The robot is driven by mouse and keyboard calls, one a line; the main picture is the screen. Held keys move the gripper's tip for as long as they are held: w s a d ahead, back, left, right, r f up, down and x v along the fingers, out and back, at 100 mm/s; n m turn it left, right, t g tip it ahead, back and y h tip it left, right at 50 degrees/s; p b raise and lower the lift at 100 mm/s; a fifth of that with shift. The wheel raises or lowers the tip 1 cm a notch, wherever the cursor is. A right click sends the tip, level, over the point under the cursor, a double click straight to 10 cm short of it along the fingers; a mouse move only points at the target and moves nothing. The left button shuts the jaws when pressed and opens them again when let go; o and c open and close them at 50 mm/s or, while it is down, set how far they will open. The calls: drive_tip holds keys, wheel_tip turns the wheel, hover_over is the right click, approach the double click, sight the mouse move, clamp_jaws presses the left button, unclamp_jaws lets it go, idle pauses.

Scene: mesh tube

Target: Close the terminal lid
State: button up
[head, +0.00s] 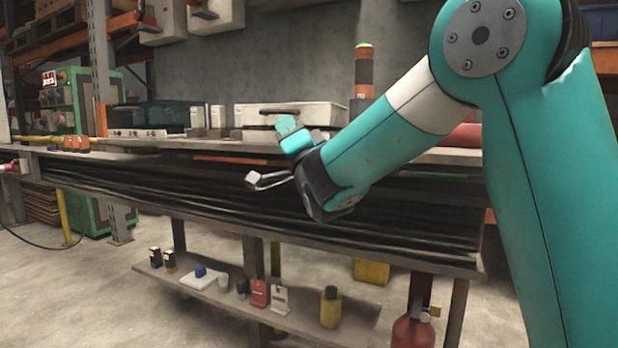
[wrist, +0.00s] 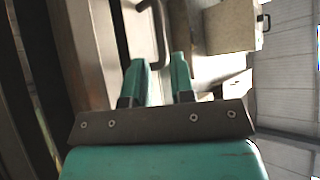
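No part is clearly marked as the terminal lid, and I cannot tell its position. A dark bent handle (wrist: 160,40) lies just beyond the fingertips. A pale box (wrist: 232,28) with a small dark handle is at upper right.
The bench (head: 410,155) runs across the view, with dark rails below it. Pale boxes (head: 215,17) hang on the wall. A lower shelf (head: 225,297) holds small items.

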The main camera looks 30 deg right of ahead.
drive_tip(key=b+v, duration=0.8)
drive_tip(key=v, duration=0.3)
drive_tip(key=shift+f, duration=0.15)
drive_tip(key=shift+c, duration=0.5)
